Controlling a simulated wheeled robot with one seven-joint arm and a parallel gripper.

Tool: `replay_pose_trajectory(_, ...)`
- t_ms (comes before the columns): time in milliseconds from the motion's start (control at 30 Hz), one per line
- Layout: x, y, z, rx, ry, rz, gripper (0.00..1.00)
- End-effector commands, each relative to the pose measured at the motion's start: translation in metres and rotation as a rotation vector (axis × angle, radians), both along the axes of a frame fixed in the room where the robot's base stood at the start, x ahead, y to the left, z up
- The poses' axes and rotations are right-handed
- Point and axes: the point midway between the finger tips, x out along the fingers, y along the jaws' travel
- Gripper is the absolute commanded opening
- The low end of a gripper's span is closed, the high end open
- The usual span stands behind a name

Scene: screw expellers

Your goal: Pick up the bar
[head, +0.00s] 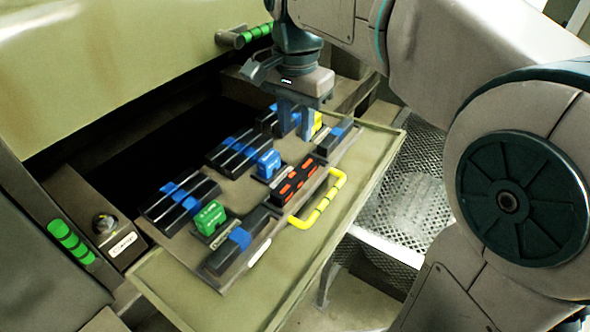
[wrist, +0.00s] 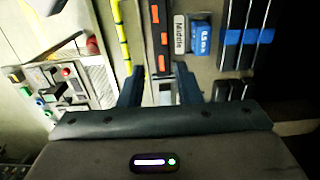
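Several black bars with blue bands lie in the drawer tray, such as one at the front left (head: 178,200), one in the middle (head: 236,150) and one at the near edge (head: 236,243). A black bar with orange-red bands (head: 294,182) lies beside the yellow handle; it also shows in the wrist view (wrist: 155,15). Which bar is meant, I cannot tell. My gripper (head: 295,125) points down over the tray's far right part. In the wrist view, its fingers (wrist: 160,88) are apart, and no held object shows between them. The gripper partly hides the bars behind it.
A blue block (head: 268,164), a green block (head: 209,217) and a yellow block (head: 317,122) stand among the bars. A yellow handle (head: 333,195) rises at the drawer's front. A machine panel (head: 120,50) overhangs the drawer's back. A perforated metal surface (head: 405,195) lies to the right.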

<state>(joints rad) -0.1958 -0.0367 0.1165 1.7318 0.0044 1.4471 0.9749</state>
Motion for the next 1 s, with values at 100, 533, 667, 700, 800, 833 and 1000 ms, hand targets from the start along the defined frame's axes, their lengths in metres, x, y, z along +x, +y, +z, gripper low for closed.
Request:
replay_pose_trajectory(100, -0.001, 0.000, -0.024, -0.002, 0.005, -0.001, 0.31)
replay_pose_trajectory(533, 0.000, -0.001, -0.079, -0.001, 0.001, 0.000, 0.31)
replay_pose_trajectory(667, 0.001, -0.001, -0.095, -0.001, 0.003, 0.000, 0.31)
replay_pose_trajectory(700, 0.002, -0.001, -0.101, -0.001, 0.005, 0.000, 0.31)
replay_pose_trajectory(800, 0.003, -0.001, -0.117, -0.001, 0.003, 0.000, 0.31)
replay_pose_trajectory(833, 0.002, -0.001, -0.120, -0.001, 0.003, 0.000, 0.31)
replay_pose_trajectory(1000, 0.003, -0.001, -0.129, -0.001, -0.001, 0.000, 0.31)
